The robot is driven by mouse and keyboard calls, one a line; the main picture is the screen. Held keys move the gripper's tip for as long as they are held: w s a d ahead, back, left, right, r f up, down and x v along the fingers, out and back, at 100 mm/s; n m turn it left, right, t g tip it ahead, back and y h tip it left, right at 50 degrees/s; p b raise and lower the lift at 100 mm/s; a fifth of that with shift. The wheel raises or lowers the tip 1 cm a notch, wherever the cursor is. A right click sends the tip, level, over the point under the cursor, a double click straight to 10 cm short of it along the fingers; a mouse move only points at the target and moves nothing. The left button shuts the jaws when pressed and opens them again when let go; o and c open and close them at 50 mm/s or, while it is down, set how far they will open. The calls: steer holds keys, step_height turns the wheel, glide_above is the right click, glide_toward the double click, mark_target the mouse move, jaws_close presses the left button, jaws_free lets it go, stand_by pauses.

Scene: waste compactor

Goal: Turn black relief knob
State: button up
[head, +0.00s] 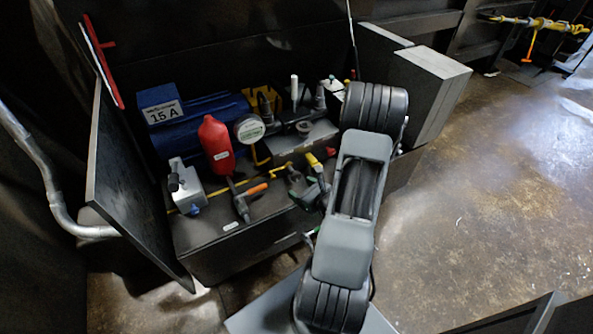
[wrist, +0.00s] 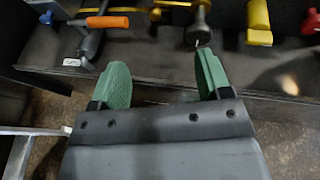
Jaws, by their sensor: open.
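A dark, roughly cylindrical knob (wrist: 201,28) with a small pale tip shows at the top of the wrist view, just beyond my right finger. It may be the black relief knob; its label cannot be read. In the head view a dark knob (head: 293,173) stands in the same place, between an orange handle and a yellow handle. My gripper (wrist: 158,85) has two green fingers spread wide with nothing between them. In the head view my gripper (head: 309,193) is at the front of the bench, partly hidden by my arm, apart from the knob.
The orange handle (head: 255,189) is left of the knob; the yellow handle (head: 314,160) and a red part (head: 330,152) are right. An open panel (head: 128,185) flanks the left.

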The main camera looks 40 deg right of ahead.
mark_target(297, 177)
steer(key=s+d+f+m+h, duration=0.2)
steer(key=d+m+h, duration=0.1)
steer(key=shift+g, duration=0.4)
steer(key=b+x, duration=1)
steer(key=x, duration=0.3)
steer(key=shift+w+d+b, duration=0.15)
steer(key=shift+w+b, duration=0.2)
steer(key=shift+b, duration=0.05)
steer(key=shift+r, duration=0.1)
steer(key=c, duration=0.9)
